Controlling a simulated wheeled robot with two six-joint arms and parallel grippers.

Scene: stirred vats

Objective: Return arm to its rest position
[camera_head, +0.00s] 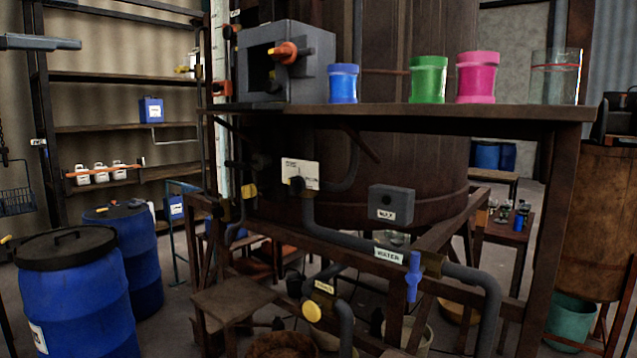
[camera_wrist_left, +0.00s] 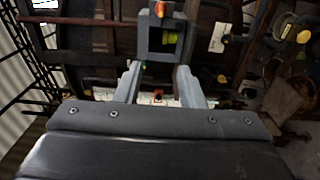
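My left gripper (camera_wrist_left: 163,88) shows in the left wrist view with its two grey fingers apart and nothing between them. Beyond the fingers is a grey box with an open front and an orange knob (camera_wrist_left: 160,10). In the head view a slim grey part, which looks like the end of my left arm, reaches in from the left edge near the top. It is over the shelf side, well left of the grey box (camera_head: 310,75), and appears clear of everything. Its fingertips are not clear there. My right arm and gripper are in neither view.
A wooden ledge (camera_head: 420,112) holds blue (camera_head: 343,84), green (camera_head: 428,80) and pink (camera_head: 477,78) jars and a clear beaker (camera_head: 555,78). Below are pipes with a blue valve handle (camera_head: 413,277). Blue drums (camera_head: 75,295) stand lower left, before a shelf rack (camera_head: 120,77).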

